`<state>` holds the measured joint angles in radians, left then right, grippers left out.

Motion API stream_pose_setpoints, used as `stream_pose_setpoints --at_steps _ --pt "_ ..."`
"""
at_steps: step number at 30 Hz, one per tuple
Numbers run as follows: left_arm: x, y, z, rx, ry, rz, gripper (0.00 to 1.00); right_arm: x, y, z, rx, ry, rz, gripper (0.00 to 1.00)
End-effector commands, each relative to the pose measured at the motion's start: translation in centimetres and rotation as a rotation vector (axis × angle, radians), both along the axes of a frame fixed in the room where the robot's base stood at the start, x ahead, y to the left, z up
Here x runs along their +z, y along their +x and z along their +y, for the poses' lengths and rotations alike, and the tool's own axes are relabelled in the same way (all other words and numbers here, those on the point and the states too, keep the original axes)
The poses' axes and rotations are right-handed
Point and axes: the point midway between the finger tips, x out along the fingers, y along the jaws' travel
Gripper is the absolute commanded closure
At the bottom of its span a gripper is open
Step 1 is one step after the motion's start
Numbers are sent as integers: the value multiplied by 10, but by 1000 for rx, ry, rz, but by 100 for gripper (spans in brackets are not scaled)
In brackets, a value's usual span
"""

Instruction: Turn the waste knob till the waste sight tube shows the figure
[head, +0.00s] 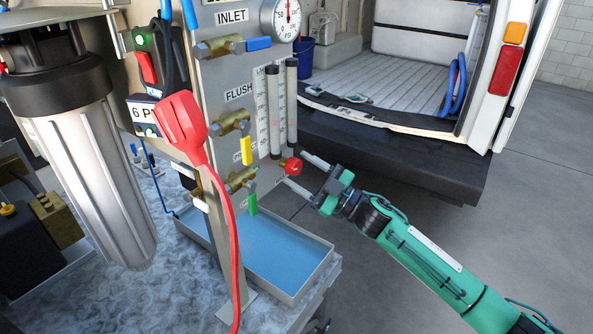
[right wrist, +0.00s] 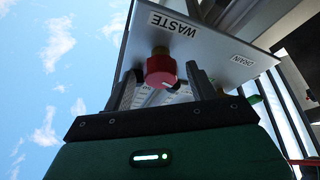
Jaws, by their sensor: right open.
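The red waste knob (head: 291,166) sits low on the right edge of the grey panel, below two upright sight tubes (head: 272,112) (head: 291,102). In the right wrist view the knob (right wrist: 160,72) is under a WASTE label (right wrist: 174,24). My right gripper (head: 296,170) is open, its two fingers reaching toward the panel on either side of the knob. In the right wrist view the gripper (right wrist: 161,80) shows gaps between the knob and both fingers. The tubes look grey; their levels and figures are too small to read. My left gripper is not in view.
Valves with a blue handle (head: 258,44), a yellow handle (head: 246,150) and a green handle (head: 252,202) are on the panel. A red plug (head: 180,122) with cable hangs in front. A blue-bottomed tray (head: 315,262) lies below. Open floor is on the right, by the van.

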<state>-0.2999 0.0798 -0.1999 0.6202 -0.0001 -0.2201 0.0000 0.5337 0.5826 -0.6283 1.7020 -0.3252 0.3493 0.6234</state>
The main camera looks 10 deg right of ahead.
Motion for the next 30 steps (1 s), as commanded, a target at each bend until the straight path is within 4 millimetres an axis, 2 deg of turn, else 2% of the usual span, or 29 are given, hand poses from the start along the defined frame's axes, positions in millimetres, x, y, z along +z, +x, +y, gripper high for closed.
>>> stream_pose_setpoints --at_steps 1,6,15,21,30 --pt "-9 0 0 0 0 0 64 -10 -6 -8 -1 -4 2 42" --pt "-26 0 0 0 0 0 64 -26 -28 -39 -2 -5 2 42" --pt "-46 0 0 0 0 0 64 -43 -58 -80 -1 -2 2 42" --pt "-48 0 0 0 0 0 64 -44 -65 -89 0 -1 1 42" --pt "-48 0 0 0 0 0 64 -44 -65 -90 -1 -1 0 42"
